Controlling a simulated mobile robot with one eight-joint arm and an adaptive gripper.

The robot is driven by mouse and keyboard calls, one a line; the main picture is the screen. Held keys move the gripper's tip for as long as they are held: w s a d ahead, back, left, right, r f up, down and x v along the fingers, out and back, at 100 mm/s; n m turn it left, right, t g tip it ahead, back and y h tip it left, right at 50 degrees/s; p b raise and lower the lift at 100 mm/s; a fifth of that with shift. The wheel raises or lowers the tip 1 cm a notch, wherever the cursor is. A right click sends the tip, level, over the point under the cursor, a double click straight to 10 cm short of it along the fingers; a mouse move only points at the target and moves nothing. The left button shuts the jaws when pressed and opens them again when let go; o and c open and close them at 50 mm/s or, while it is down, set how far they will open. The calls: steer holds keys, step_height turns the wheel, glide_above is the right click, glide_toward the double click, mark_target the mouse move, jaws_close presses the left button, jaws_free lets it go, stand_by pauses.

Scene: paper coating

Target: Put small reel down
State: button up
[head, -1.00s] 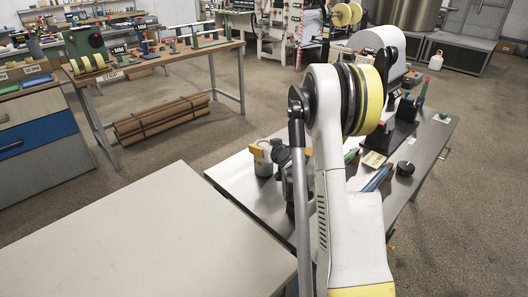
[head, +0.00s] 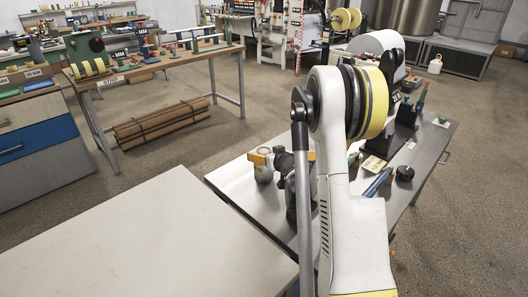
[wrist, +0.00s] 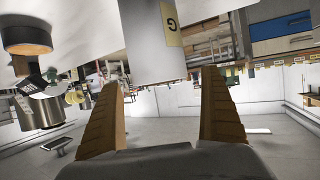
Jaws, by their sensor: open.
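A pale grey-white cylinder, apparently the small reel (wrist: 150,40), shows between and beyond my fingertips in the wrist view. It has a yellowish label with a "G" on its side. My gripper (wrist: 160,80) is open, with one ridged brown finger on each side of the cylinder and gaps to both. In the head view the pale cylinder (head: 264,175) is by the near left part of the grey metal table (head: 232,180), with a yellow-orange fingertip at its top. My arm hides much of the gripper there. Whether the cylinder's base touches the tabletop cannot be told.
A black stand, blue-handled tools (head: 378,183) and a round black knob (head: 404,172) are on the metal table's right side. A bare pale table (head: 150,235) fills the lower left. A wooden workbench (head: 165,60) and brown rolls (head: 160,123) are behind.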

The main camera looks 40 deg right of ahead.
steer(key=p+v, duration=0.2)
steer(key=v, duration=0.8)
steer(key=s+a+r+n+g+y, duration=0.15)
steer(key=a+r, duration=0.35)
steer(key=a, duration=0.5)
steer(key=s+a+r+n+g+y, duration=0.1)
steer(key=s+a+r+y, duration=0.2)
steer(key=a, duration=0.7)
steer(key=s+a+r+g, duration=0.1)
steer(key=s+a, duration=0.4)
steer(key=s, duration=0.3)
steer(key=s+a+r+g+h, duration=0.1)
steer(key=s+a+g, duration=0.1)
steer(key=s+a, duration=0.3)
steer(key=s, duration=0.4)
steer(key=shift+s+a+r, duration=0.2)
steer(key=shift+a+r, duration=0.15)
steer(key=shift+n+g, duration=0.25)
